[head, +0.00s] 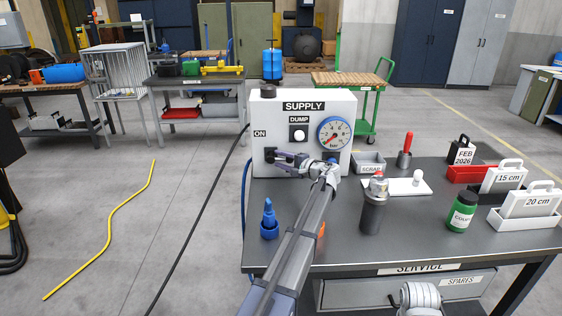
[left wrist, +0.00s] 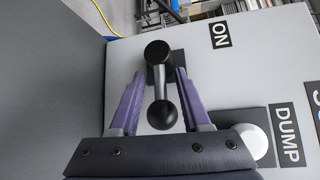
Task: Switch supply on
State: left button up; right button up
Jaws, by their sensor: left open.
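The white supply box (head: 303,104) stands on the service table and bears a SUPPLY label, a DUMP button (head: 298,135) and a gauge (head: 335,134). Its black lever (left wrist: 161,87), with a ball knob, sits beside the ON label (left wrist: 220,35). The knob end points away from the pivot towards the gripper palm, roughly sideways to the right in the head view, not up at ON. My left gripper (head: 280,157) is at the box front. In the left wrist view its purple fingers (left wrist: 155,98) are open on either side of the lever, with gaps visible.
A dark hose and a yellow line (head: 110,226) lie on the floor at left.

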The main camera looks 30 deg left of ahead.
pick_arm(q)
grip_shut()
dwell(0.3)
dwell(1.1)
